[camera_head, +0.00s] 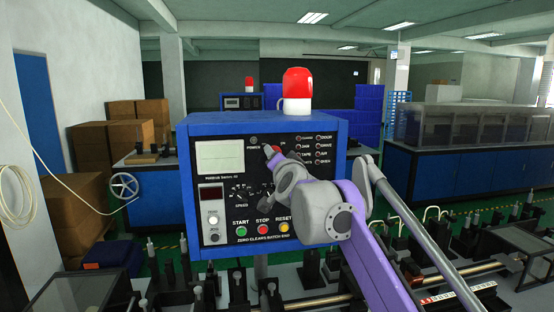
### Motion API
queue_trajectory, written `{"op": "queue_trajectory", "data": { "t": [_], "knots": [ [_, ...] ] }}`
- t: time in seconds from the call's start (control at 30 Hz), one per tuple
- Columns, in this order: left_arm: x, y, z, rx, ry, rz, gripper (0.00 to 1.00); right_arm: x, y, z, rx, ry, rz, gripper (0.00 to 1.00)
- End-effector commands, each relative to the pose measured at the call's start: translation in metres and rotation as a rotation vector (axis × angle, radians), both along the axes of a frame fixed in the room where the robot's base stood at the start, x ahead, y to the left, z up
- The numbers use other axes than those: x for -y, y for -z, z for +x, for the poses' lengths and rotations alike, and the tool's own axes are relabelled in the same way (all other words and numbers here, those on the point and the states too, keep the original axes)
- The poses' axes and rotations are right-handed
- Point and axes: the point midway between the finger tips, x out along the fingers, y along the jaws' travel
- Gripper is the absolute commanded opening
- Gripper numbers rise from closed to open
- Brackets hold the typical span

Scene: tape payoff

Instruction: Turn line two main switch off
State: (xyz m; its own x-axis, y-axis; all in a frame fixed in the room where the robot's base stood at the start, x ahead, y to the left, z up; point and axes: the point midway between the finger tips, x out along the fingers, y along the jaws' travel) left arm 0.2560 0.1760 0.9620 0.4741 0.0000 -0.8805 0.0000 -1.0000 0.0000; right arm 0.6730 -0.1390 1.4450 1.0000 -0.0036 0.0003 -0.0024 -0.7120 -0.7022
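A blue control box (330,130) with a black front panel faces me in the middle of the head view. My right arm comes in from the lower right, and its gripper (268,151) is at the upper middle of the panel. I cannot tell whether its fingers are open or shut, or whether they touch anything. A small red part (278,149) shows just behind the gripper; the arm hides most of it. I cannot identify the main switch; the wrist covers the middle of the panel. My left gripper is not in view.
The panel has a pale display (219,156), a green button (241,228), a red button (263,229), a yellow button (284,227) and a column of small indicators at right. A red beacon (298,83) stands on top. Machine rails and fittings fill the foreground.

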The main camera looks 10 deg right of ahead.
Motion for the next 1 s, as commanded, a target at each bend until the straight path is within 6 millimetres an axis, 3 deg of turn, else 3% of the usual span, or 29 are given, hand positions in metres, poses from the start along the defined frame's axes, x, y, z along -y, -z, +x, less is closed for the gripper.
{"op": "queue_trajectory", "data": {
  "t": [0.4, 0.43, 0.6, 1.0],
  "knots": [
    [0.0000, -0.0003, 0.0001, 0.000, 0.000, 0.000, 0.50, 0.0006, -0.0012, 0.0001, 0.003, 0.001, -0.011, 0.04],
    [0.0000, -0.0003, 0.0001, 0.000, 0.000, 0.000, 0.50, 0.0006, -0.0013, 0.0001, 0.003, 0.001, -0.011, 0.62],
    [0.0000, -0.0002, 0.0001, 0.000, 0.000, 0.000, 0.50, 0.0004, -0.0009, 0.0001, 0.001, 0.001, -0.010, 0.90],
    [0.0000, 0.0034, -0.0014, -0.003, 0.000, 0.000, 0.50, 0.0000, 0.0005, -0.0082, 0.000, 0.000, -0.008, 0.90]
  ]
}}
